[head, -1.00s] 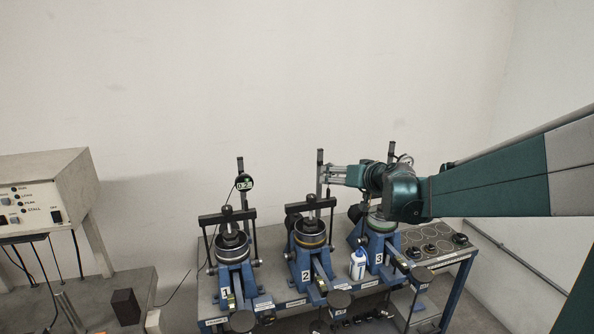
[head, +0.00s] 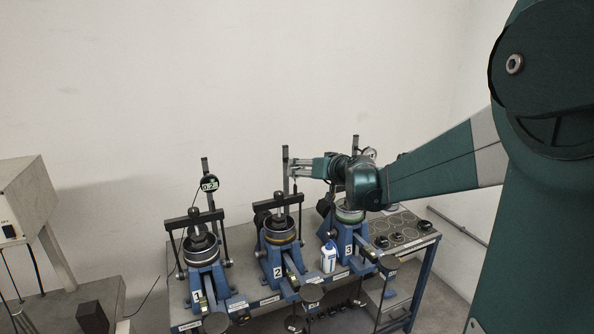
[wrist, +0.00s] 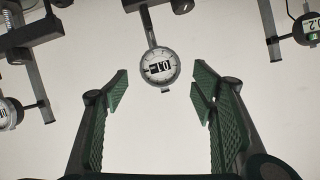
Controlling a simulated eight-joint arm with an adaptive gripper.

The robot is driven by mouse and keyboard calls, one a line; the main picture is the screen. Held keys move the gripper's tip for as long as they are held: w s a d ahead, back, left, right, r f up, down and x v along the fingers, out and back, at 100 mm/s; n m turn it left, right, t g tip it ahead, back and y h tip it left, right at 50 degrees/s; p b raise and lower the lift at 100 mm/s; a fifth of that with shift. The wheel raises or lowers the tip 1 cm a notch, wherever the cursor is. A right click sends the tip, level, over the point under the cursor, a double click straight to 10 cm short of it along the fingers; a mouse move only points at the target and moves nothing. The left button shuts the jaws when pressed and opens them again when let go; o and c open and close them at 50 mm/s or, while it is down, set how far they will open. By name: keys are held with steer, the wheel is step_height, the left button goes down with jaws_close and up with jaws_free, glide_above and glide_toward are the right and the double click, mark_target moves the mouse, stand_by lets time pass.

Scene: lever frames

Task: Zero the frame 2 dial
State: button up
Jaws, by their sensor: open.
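Frame 2 (head: 278,238) is a blue lever frame in the middle of the bench, with an upright post (head: 285,160) behind it. In the wrist view, a round dial (wrist: 160,67) with a pale face and a dark digit window hangs from a rod at the centre; its reading looks like 1.0, possibly with a minus. I take it as the frame 2 dial; my gripper hides it in the head view. My gripper (wrist: 158,88) is open and empty, its green-padded fingers on either side below the dial, apart from it. In the head view, my gripper (head: 297,168) is at the frame 2 post.
Frame 1 (head: 203,268) stands left with a digital dial (head: 209,183), also at the right of the wrist view (wrist: 308,28). Frame 3 (head: 346,235) stands right, under my arm. A white bottle (head: 328,257) stands between frames 2 and 3. Weights lie on the bench's right end.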

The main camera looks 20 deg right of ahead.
steer(key=shift+x, duration=3.2)
steer(key=c, duration=0.9)
